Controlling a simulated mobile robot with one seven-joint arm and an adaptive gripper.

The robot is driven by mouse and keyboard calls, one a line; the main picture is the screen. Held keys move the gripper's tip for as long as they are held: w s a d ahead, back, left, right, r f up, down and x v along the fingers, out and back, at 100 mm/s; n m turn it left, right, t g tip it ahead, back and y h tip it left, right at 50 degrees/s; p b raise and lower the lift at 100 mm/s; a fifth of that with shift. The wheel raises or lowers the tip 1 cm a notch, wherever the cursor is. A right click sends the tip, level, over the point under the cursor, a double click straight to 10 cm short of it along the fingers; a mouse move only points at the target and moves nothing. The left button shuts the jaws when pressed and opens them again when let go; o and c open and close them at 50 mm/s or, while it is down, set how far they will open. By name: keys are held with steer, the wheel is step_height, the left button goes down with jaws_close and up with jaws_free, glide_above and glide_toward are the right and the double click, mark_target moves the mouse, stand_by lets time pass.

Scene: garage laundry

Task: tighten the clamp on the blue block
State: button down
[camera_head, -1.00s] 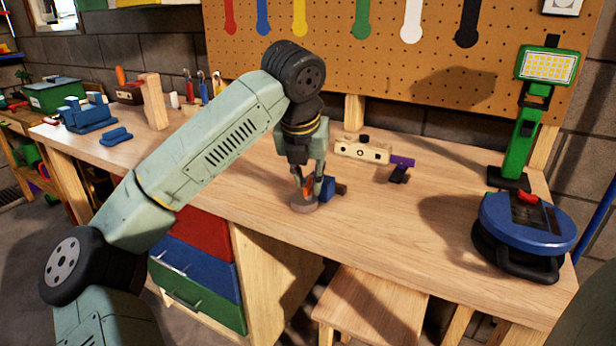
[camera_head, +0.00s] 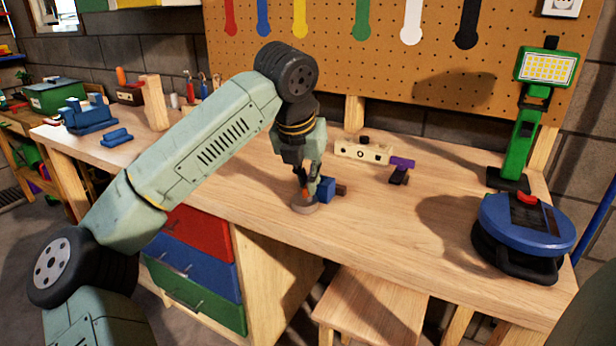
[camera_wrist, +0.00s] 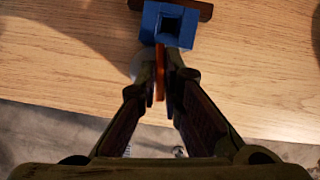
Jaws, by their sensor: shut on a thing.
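The blue block (camera_head: 326,189) sits near the front edge of the workbench, with a dark brown bar behind it (camera_head: 341,190). In the wrist view the blue block (camera_wrist: 169,25) is at the top, with a square dark recess in its face. A thin orange handle (camera_wrist: 160,82) extends from below the block toward me. My gripper (camera_head: 308,190) is beside the block's left side, its fingers (camera_wrist: 160,75) shut on the orange handle. A round grey-brown disc (camera_head: 304,207) lies under the fingertips. The clamp's screw and inner jaws are hidden from me.
A cream block with holes (camera_head: 362,152) and a purple and black piece (camera_head: 400,170) lie behind, to the right. A blue, black-based device (camera_head: 525,222) and green lamp (camera_head: 527,130) stand at the right. A stool (camera_head: 370,305) is below. The bench's middle right is clear.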

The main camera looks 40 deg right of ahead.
steer(key=shift+w+f+m+g+p, duration=0.15)
steer(key=shift+m+g+p, duration=0.65)
steer(key=shift+m, duration=1.4)
steer(key=c, duration=1.7)
jaws_free()
steer(key=shift+f, duration=0.1)
steer(key=shift+r, duration=0.2)
steer(key=v, duration=1.1)
steer(key=shift+w+a+r, duration=0.1)
steer(key=shift+a+r, duration=0.15)
steer(key=shift+a, duration=0.1)
